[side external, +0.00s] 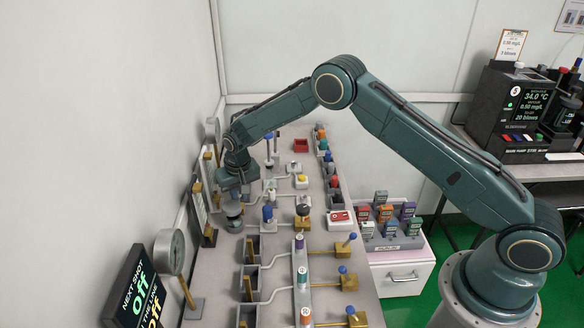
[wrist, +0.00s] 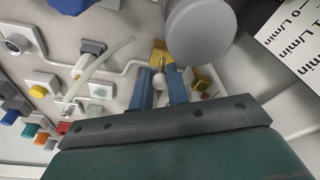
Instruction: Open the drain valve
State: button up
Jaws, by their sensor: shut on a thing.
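In the wrist view my gripper (wrist: 160,74) has its two blue fingers close around a small pale round knob (wrist: 158,82). A brass-coloured fitting (wrist: 160,52) sits just beyond the fingertips on a grey pipe line. I take the knob to be the drain valve's handle, but no label shows. In the side view my gripper (side external: 232,190) points down at the left side of the bench, near the wall. Its fingers and the knob are hard to make out there. Whether the valve is open cannot be told.
A grey round cap (wrist: 200,32) stands close beside the fingers in the wrist view. The bench (side external: 262,308) is crowded with pipes, blue-knobbed brass valves (side external: 345,246) and tanks. A round gauge (side external: 170,252) and a display (side external: 136,292) stand at the front left.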

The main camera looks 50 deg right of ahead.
jog(key=shift+o, duration=0.2)
jog(key=shift+s+d, duration=0.45)
jog(key=shift+d, duration=0.05)
jog(key=o, duration=1.1)
jog(key=shift+a+r, duration=0.1)
jog(key=shift+r, duration=2.95)
